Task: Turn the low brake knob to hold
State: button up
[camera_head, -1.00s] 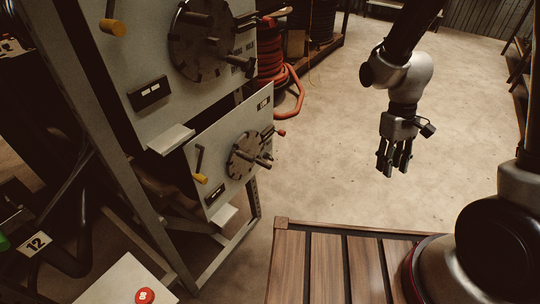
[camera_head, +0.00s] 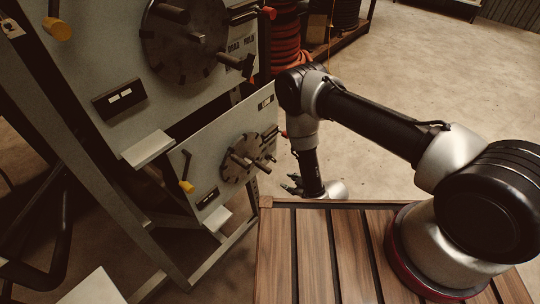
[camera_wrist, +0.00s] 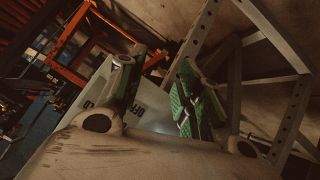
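The lower pale panel (camera_head: 205,140) carries a dark notched disc (camera_head: 240,158) with protruding pegs and a yellow-ended lever (camera_head: 187,186). I cannot clearly pick out which peg at its right side is the low brake knob. My gripper (camera_head: 290,184) is right of and below this panel, apart from it, its fingers pointing left. In the wrist view my gripper (camera_wrist: 155,68) is open, with green-padded fingers spread and nothing between them. A pale plate (camera_wrist: 150,105) with partly readable lettering, including "OFF", shows beyond the fingers. No knob is clear there.
A larger upper panel (camera_head: 90,75) has a bigger disc (camera_head: 185,40) and a yellow-ended lever (camera_head: 57,28). A metal frame (camera_head: 130,215) holds both panels. My forearm passes near a coiled red hose (camera_head: 286,45). A slatted wooden deck (camera_head: 335,250) lies in front.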

aim_at(274, 160)
jog(key=w+a+r+n+t+y, duration=0.1)
jog(key=w+a+r+t+y, duration=0.15)
jog(key=r, duration=0.35)
jog(key=x, duration=0.8)
jog(key=shift+w+d+r, duration=0.15)
jog(key=shift+w+d, duration=0.1)
jog(key=shift+w, duration=0.1)
jog(key=c, duration=0.7)
